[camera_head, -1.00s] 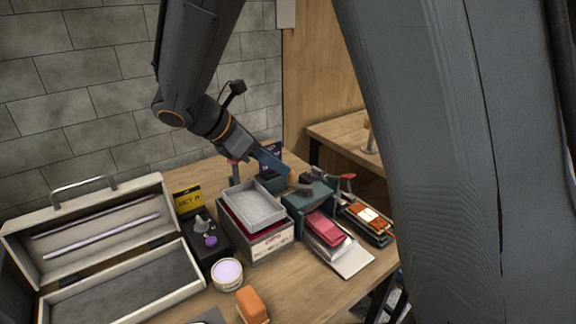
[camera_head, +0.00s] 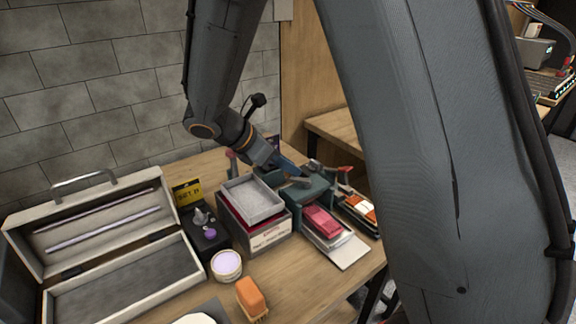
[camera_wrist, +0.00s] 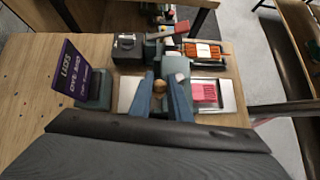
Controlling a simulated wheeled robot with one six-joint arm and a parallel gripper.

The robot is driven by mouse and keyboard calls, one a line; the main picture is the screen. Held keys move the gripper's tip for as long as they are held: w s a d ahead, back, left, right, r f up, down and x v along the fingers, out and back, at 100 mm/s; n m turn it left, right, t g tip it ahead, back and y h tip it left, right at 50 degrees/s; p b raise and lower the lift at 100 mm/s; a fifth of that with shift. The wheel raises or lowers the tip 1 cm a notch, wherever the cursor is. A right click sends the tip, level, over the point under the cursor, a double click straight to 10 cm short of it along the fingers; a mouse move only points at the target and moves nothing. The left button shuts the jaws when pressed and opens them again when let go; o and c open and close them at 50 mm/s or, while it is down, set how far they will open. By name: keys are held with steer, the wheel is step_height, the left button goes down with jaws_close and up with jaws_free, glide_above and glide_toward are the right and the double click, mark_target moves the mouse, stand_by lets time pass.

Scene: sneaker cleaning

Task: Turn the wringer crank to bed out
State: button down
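The wringer (camera_head: 309,190) is a dark teal press on the bench. Its pale bed (camera_head: 346,252) sticks out at the front, with a pink block (camera_head: 322,222) on it. In the wrist view the bed (camera_wrist: 231,97) and pink block (camera_wrist: 204,93) lie right of my fingers. My gripper (camera_wrist: 167,82) has its two blue-teal fingers apart, over the wringer. A round brown knob (camera_wrist: 159,88), apparently the crank's, shows between them, nearer the left finger; I cannot tell whether they touch it. In the head view my gripper (camera_head: 297,173) reaches the wringer's top from behind.
A grey tray on a box (camera_head: 252,200) stands just left of the wringer. A rack with orange-and-white pieces (camera_head: 360,208) lies to its right. A purple sign (camera_wrist: 76,75) stands close by. An open case (camera_head: 120,285), a lilac tub (camera_head: 226,265) and an orange brush (camera_head: 250,295) are farther left.

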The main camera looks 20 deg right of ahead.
steer(key=shift+w, duration=0.1)
steer(key=shift+w+d+m+g+y+p, duration=0.15)
steer(key=shift+w+d+m+g+p, duration=0.25)
steer(key=shift+m+g, duration=0.7)
steer(key=shift+w+d+m+g+y+p, duration=0.15)
steer(key=shift+d+m+g+p, duration=0.55)
steer(key=shift+m, duration=0.75)
steer(key=shift+w+d+m+g+y+p, duration=0.1)
steer(key=shift+w+d+m+g+p, duration=0.2)
steer(key=shift+m+g, duration=0.9)
steer(key=c, duration=1.7)
jaws_free()
steer(key=shift+o, duration=0.2)
steer(key=shift+w+a, duration=0.1)
